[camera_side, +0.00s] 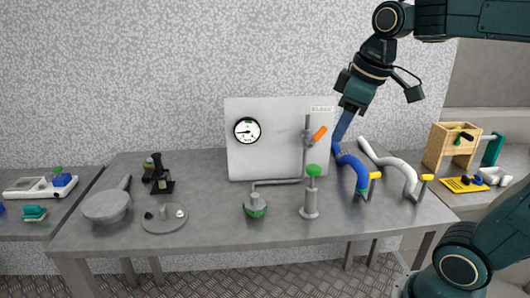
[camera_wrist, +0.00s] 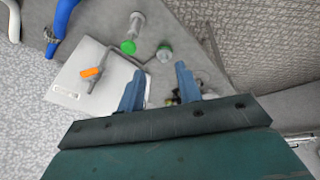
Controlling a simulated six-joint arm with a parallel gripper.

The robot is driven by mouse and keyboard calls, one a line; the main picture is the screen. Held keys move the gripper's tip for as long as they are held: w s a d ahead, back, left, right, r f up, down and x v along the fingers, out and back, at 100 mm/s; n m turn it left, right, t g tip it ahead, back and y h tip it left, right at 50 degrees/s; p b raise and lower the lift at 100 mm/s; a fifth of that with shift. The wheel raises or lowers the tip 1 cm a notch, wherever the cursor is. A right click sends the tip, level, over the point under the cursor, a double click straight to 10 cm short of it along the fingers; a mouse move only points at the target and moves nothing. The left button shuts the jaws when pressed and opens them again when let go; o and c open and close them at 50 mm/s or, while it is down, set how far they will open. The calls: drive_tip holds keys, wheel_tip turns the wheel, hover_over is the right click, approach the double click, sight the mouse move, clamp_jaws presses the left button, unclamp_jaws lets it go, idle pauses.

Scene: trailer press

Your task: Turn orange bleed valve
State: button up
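The orange bleed valve (camera_side: 319,134) is a short tilted handle on a grey vertical pipe in front of a white panel (camera_side: 262,152). In the wrist view the orange valve (camera_wrist: 91,72) lies left of my fingers, against the panel. My gripper (camera_side: 338,138) shows blue fingers pointing down, just right of the valve and the panel's right edge in the side view. In the wrist view my gripper (camera_wrist: 160,68) has its two fingers spread apart with nothing held between them. I see no contact with the valve; its exact distance is hard to tell.
A pump with a green knob (camera_side: 313,171) stands below the valve. A green-bottomed fitting (camera_side: 256,206) sits left of it. A blue hose (camera_side: 352,172) and a white hose (camera_side: 398,169) lie right. A gauge (camera_side: 246,130) is on the panel. The table's front middle (camera_side: 220,222) is clear.

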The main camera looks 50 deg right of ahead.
drive_tip(key=w+d+r+n+g, duration=0.2)
drive_tip(key=w+d+r+n, duration=0.1)
drive_tip(key=w+d, duration=0.65)
drive_tip(key=n+g, duration=0.2)
drive_tip(key=n, duration=0.1)
hover_over(320, 129)
wheel_tip(320, 129, down, 3)
drive_tip(key=shift+r+y, duration=0.15)
drive_tip(key=shift+y, duration=0.15)
wheel_tip(320, 129, down, 14)
drive_tip(key=shift+r, duration=0.1)
clamp_jaws()
